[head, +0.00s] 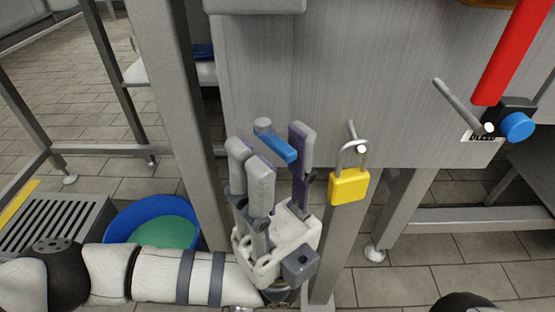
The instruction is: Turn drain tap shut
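The drain tap's blue lever handle (278,143) hangs off a grey round hub on the front of the steel cabinet. It slants down to the right. My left gripper (271,150) comes up from below with its fingers pointing up. Its fingers are spread, two on the left and one on the right, and the lever shows between them. The lever's lower end is close to the right finger; I cannot tell whether they touch. My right gripper is not in view.
A yellow padlock (348,186) hangs from a pin just right of my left gripper. A blue basin (120,222) with a green inside stands by a floor grate (55,222).

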